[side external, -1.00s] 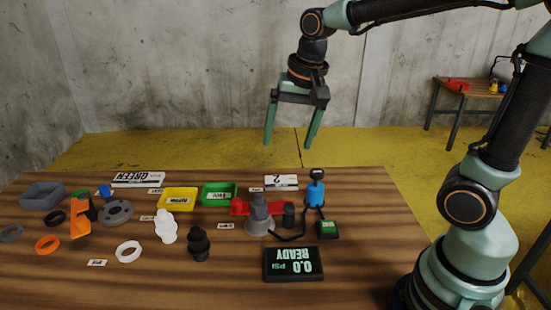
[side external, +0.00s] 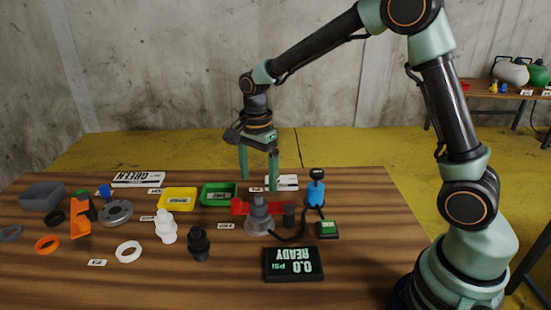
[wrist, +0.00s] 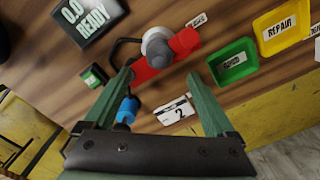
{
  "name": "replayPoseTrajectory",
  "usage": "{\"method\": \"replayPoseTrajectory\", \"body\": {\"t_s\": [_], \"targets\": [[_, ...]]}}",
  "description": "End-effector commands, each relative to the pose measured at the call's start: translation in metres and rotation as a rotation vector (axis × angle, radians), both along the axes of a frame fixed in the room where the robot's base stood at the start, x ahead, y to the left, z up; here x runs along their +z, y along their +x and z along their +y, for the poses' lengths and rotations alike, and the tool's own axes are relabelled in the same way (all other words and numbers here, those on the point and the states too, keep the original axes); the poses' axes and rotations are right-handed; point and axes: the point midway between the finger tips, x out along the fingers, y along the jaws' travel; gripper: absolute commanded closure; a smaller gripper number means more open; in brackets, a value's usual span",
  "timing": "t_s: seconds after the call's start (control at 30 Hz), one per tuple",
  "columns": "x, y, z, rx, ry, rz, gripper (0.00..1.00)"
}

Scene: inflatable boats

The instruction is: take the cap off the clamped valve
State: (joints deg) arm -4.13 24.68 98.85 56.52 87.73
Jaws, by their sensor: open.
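The valve (side external: 259,224) stands upright on the wooden table in a red clamp (side external: 239,207). A dark grey cap (side external: 259,201) appears to sit on its top. In the wrist view the valve's pale rim (wrist: 150,36), the dark cap (wrist: 159,56) and the red clamp (wrist: 186,40) show beyond the fingers. My gripper (side external: 259,186) is open and empty, above and somewhat behind the valve, fingers pointing down. In the wrist view my gripper (wrist: 160,75) has its fingers apart on either side of the view of the cap. Any contact is not visible.
A readout (side external: 293,264) marked 0.0 PSI READY lies in front, with a cable nearby. A blue pump-like item (side external: 315,190) and green box (side external: 327,229) stand right. Green (side external: 219,194) and yellow (side external: 178,200) trays are left. The front right tabletop is clear.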

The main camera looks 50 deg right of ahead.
Motion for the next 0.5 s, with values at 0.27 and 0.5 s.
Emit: {"method": "replayPoseTrajectory", "body": {"t_s": [0.27, 0.5], "targets": [[-0.022, -0.002, 0.001, 0.001, 0.0, 0.003, 0.1], [-0.055, -0.002, 0.003, 0.001, 0.0, 0.002, 0.1]]}}
